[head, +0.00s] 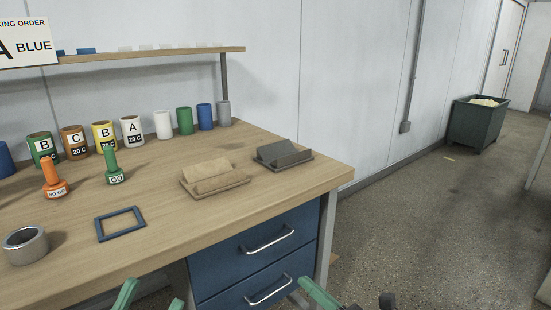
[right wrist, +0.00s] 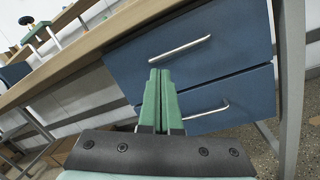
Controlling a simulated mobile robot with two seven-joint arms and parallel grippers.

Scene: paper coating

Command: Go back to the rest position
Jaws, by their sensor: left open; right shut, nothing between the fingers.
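My left gripper (head: 152,292) shows at the bottom edge of the head view, its two green fingers apart and empty, in front of the bench. My right gripper (head: 308,284) shows at the bottom, right of it, mostly cut off by the frame. In the right wrist view the right gripper's green fingers (right wrist: 159,72) are together with nothing between them. They point toward the blue drawers (right wrist: 190,60); no contact is visible. Most of both arms is out of view.
Open floor (head: 440,220) lies right, with a dark bin (head: 474,124) beyond.

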